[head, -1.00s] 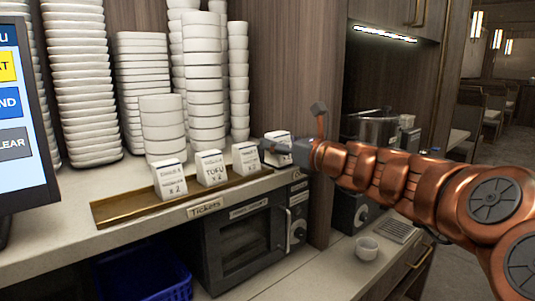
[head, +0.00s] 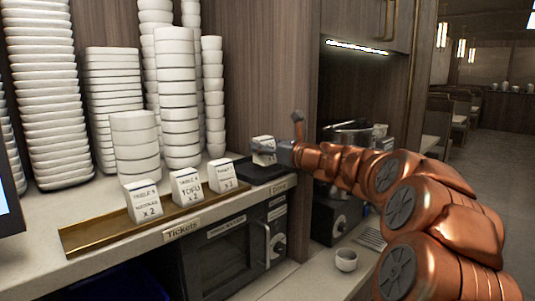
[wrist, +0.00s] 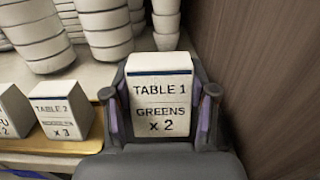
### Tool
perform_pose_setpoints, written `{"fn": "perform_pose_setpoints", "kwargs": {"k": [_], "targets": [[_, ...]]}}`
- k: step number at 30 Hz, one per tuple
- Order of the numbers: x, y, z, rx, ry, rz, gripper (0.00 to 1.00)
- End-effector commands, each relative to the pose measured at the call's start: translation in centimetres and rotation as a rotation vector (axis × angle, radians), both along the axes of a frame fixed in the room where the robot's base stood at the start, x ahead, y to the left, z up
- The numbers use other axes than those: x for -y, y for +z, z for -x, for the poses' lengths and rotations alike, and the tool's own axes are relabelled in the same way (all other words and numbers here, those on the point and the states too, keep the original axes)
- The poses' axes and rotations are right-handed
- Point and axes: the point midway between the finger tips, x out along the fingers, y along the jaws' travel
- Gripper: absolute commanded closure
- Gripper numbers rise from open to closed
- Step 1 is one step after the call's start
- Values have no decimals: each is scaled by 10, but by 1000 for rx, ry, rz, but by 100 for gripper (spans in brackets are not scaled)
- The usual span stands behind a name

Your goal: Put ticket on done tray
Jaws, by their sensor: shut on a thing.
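A white ticket (wrist: 161,98) reading "TABLE 1 GREENS x 2" stands upright between the fingers of my gripper (wrist: 160,105) in the wrist view. My gripper (head: 280,153) is shut on this ticket (head: 264,150) in the head view. It holds the ticket over the dark done tray (head: 254,172), at the right end of the shelf by the "Done" label. The arm hides part of the tray, and I cannot tell whether the ticket touches it.
Several other tickets (head: 187,186) stand on the brass "Tickets" rail (head: 100,231) to the left. Stacked white bowls (head: 177,100) rise behind. A wood panel (head: 265,70) stands close behind and right. A small cup (head: 346,260) sits lower right.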

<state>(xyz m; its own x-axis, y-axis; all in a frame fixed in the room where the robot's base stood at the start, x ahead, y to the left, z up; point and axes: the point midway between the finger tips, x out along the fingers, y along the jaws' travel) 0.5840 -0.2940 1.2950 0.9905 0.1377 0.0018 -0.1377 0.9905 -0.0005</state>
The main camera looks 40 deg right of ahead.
Motion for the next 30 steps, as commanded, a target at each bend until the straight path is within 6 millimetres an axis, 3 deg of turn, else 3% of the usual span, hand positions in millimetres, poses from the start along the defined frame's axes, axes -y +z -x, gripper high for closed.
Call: {"fn": "perform_pose_setpoints", "kwargs": {"k": [9, 19, 30], "targets": [[29, -4, -25, -2, -1, -1, 78], [37, -5, -34, -2, 0, 0, 78], [36, -40, -33, -2, 2, -2, 78]]}}
